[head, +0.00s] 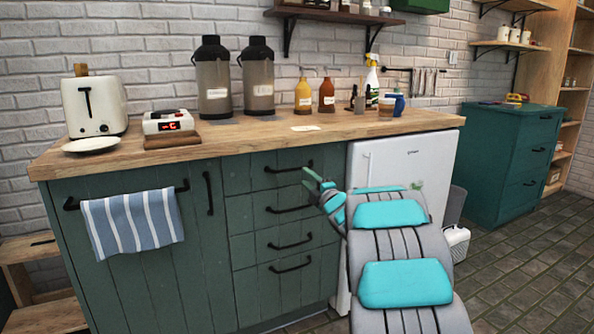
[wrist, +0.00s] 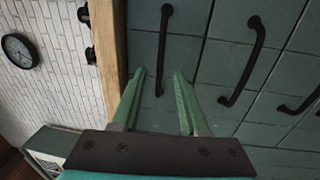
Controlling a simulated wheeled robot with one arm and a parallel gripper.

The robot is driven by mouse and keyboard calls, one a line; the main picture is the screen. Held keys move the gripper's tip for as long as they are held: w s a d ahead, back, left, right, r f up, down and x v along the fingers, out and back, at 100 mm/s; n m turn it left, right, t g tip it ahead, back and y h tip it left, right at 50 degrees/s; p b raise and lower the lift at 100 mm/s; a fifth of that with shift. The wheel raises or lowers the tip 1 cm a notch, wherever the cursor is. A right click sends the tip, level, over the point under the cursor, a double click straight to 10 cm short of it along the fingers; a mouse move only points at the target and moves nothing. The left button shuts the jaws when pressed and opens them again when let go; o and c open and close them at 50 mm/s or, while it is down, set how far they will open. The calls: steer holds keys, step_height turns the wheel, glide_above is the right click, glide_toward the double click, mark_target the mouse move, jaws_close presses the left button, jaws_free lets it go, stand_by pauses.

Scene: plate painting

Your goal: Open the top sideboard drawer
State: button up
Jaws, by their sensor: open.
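The green sideboard (head: 240,225) has a wooden top and a column of several drawers, all shut. The top drawer (head: 262,178) carries a black bar handle (head: 289,169), which also shows upright in the turned wrist view (wrist: 164,45). My gripper (head: 317,178) is open and empty at the right end of this handle. In the wrist view, the two green fingers of my gripper (wrist: 160,74) lie on either side of the handle's lower end. I cannot tell whether the fingertips reach around the bar.
The worktop (head: 240,143) bears a toaster (head: 95,105), flasks and bottles. A striped towel (head: 132,220) hangs at the left. A white fridge (head: 400,165) stands right of the drawers, and a separate teal cabinet (head: 510,150) further right.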

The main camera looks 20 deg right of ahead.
mark_target(297, 169)
steer(key=shift+w+a+r+p, duration=0.1)
steer(key=shift+w+r+p, duration=0.1)
steer(key=shift+w, duration=1.1)
steer(key=shift+w+d+r+p, duration=0.1)
steer(key=shift+w+p, duration=0.15)
steer(key=shift+w, duration=1)
steer(key=shift+w+a+r+p, duration=0.1)
steer(key=shift+w+p, duration=0.1)
steer(key=shift+w, duration=1.1)
jaws_close()
